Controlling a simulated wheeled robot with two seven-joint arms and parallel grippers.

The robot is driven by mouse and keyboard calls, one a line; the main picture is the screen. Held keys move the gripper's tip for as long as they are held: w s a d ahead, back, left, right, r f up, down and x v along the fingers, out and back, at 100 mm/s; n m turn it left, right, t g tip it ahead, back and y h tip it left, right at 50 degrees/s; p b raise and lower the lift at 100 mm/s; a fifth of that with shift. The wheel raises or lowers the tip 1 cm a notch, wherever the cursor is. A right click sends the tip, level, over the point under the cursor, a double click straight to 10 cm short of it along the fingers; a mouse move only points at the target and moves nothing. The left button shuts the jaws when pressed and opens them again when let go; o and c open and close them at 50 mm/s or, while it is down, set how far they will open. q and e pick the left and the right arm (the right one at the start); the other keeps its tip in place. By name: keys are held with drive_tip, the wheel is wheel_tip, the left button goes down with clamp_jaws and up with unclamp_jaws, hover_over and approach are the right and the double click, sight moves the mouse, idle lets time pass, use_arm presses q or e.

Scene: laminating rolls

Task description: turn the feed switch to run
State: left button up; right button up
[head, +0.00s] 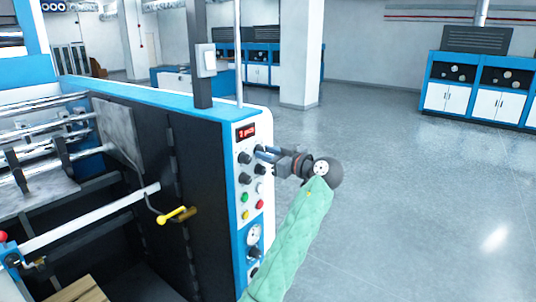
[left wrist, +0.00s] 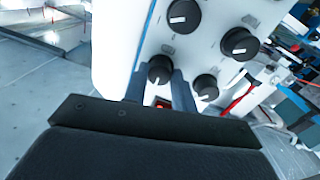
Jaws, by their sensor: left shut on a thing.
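The machine's control panel (head: 249,190) faces right, with black knobs in two columns under a red-lit display. My left gripper (head: 262,152) reaches the upper right of the panel, just below the display, and hides the knob there. In the left wrist view, the two fingers (left wrist: 160,88) stand on either side of a black switch knob (left wrist: 160,68) and are shut on it. Its small white mark shows. Other black knobs (left wrist: 184,16) sit around it, clear of the fingers. The labels are too small to read. My right gripper is not in view.
Below the knobs are a green button (head: 245,197), a red button (head: 259,204), a yellow button (head: 245,214) and a gauge (head: 254,233). A yellow-handled crank (head: 176,215) is on the machine's side. The floor (head: 410,200) to the right is clear.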

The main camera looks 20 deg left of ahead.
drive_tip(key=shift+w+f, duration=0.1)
use_arm(q)
drive_tip(key=m+b, duration=0.4)
drive_tip(key=m, duration=0.3)
drive_tip(key=shift+r+m, duration=0.1)
drive_tip(key=shift+m, duration=0.9)
drive_tip(key=shift+r+m, duration=0.1)
drive_tip(key=shift+m, duration=1.1)
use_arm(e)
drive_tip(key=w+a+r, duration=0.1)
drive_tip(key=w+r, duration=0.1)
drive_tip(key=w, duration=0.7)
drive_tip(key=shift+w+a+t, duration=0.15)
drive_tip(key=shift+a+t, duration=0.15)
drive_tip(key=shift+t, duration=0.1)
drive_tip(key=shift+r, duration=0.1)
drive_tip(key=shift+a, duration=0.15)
